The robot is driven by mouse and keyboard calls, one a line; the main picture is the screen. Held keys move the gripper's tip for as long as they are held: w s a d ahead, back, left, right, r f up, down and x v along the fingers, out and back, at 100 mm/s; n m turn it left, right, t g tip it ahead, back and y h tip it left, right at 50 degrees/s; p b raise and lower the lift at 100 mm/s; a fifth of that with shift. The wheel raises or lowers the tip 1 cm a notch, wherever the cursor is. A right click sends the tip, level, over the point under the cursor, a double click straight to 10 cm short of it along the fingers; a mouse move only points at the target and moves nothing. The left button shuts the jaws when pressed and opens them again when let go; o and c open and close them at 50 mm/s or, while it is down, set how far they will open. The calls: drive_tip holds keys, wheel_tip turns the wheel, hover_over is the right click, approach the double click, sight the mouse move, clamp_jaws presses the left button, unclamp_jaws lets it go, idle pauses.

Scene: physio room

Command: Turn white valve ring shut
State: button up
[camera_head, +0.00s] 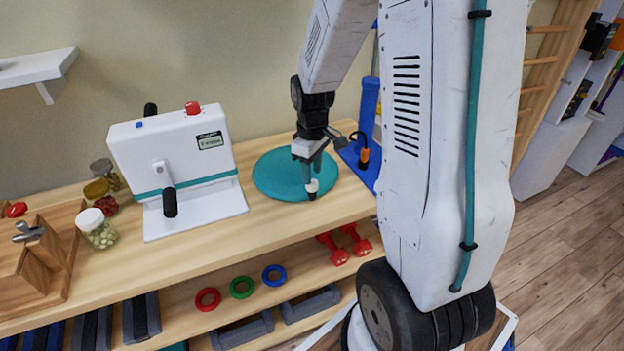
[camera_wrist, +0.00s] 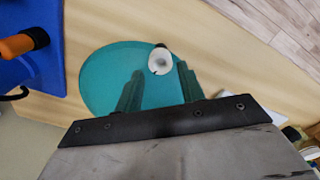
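A flat teal cushion (camera_head: 275,172) lies on the wooden bench; it also shows in the wrist view (camera_wrist: 100,75). The small white valve ring (camera_wrist: 160,62) is at the cushion's edge, with a small dark part showing just beyond it. In the head view the white ring (camera_head: 312,186) shows just below my fingers. My gripper (camera_head: 311,172) points down over that edge. In the wrist view its two fingers (camera_wrist: 160,72) are apart, with the ring between or just past their tips and gaps on both sides. I cannot tell whether the tips are level with the ring.
A white crank machine (camera_head: 175,155) stands left of the cushion, with jars (camera_head: 97,228) farther left. A blue stand (camera_head: 368,105) with an orange-handled tool (camera_head: 363,155) is close on the right. Dumbbells (camera_head: 345,243) and coloured rings (camera_head: 241,287) lie on the lower shelf.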

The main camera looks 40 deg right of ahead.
sight(312, 185)
drive_tip(key=shift+f, duration=1.75)
drive_tip(key=shift+c, duration=0.3)
drive_tip(key=c, duration=0.6)
drive_tip(key=shift+c, duration=0.2)
